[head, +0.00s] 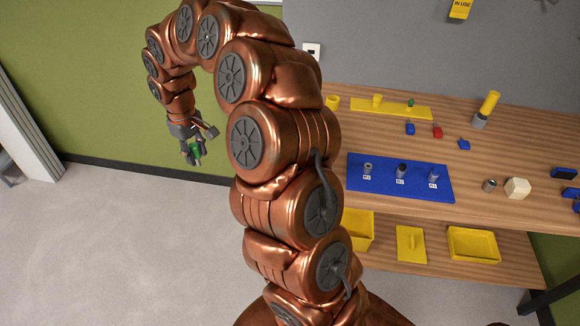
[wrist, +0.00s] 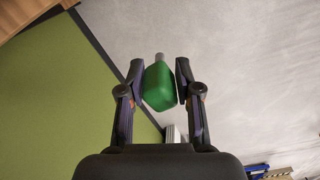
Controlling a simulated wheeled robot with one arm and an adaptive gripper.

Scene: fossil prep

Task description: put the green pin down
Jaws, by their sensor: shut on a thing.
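My gripper (head: 193,157) hangs in the air left of the workbench in the head view, in front of the green wall and over bare floor. It is shut on the green pin (wrist: 159,88). In the wrist view the pin has a green block-like body and a grey end pointing away from my gripper (wrist: 160,75). The body sits between the two fingers. In the head view the pin (head: 197,149) shows as a small green patch, partly hidden by the fingers.
The wooden bench (head: 480,125) stands at right. It bears a blue board (head: 386,189) with several grey sockets, a yellow strip (head: 365,106) with a small green piece (head: 410,102), blue and red blocks, and a cream cube (head: 517,188). Yellow trays (head: 474,246) lie on the shelf below.

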